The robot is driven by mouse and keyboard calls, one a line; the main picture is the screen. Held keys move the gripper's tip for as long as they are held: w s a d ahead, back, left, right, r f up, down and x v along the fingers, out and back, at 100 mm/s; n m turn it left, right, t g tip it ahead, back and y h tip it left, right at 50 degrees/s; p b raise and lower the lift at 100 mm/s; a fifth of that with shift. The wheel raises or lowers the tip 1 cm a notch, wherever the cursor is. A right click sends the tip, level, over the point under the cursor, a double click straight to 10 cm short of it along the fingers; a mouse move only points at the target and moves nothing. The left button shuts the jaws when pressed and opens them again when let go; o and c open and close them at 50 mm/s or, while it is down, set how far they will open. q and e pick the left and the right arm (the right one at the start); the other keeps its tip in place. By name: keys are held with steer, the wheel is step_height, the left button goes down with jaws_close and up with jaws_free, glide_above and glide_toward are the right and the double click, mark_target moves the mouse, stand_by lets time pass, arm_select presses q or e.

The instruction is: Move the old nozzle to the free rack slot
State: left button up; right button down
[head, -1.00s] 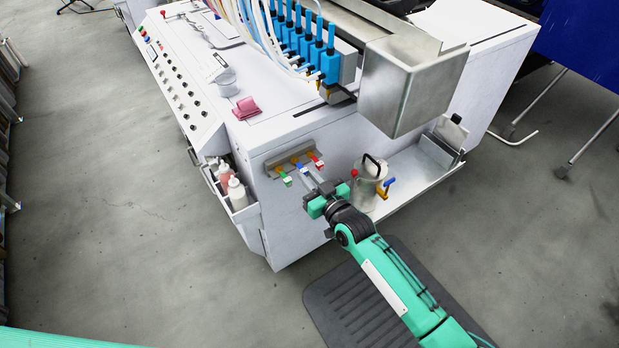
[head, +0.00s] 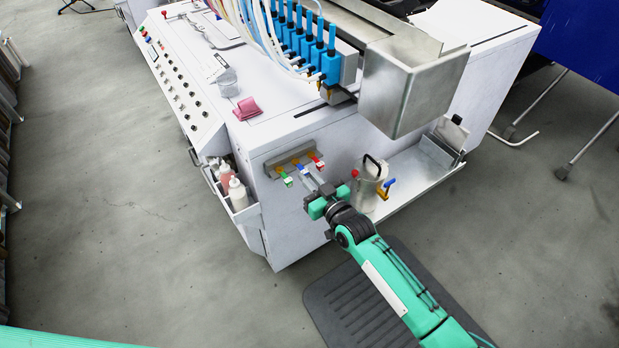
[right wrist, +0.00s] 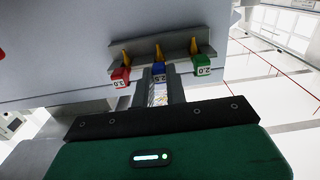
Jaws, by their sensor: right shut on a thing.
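The nozzle rack (head: 284,162) is a grey metal strip on the white machine's end face; it also shows in the right wrist view (right wrist: 190,44). Three brass nozzles with coloured blocks sit in a row along it: a green one marked 2.0 (right wrist: 203,65), a blue one marked 2.5 (right wrist: 158,69) and a red one marked 3.0 (right wrist: 121,76). My right gripper (head: 311,180) is at the rack, its fingers shut on the blue nozzle between the other two. The blue nozzle's brass tip is at the rack. My left gripper is not in view.
Right of the gripper, a metal canister (head: 368,183) with a black handle stands on a side shelf (head: 420,175). Bottles (head: 236,190) sit in a holder at the left corner. Blue print heads (head: 310,50) and a steel box (head: 410,90) are above. The floor (head: 140,220) at left is clear.

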steer(key=c, duration=1.3)
jaws_free()
steer(key=shift+c, duration=0.2)
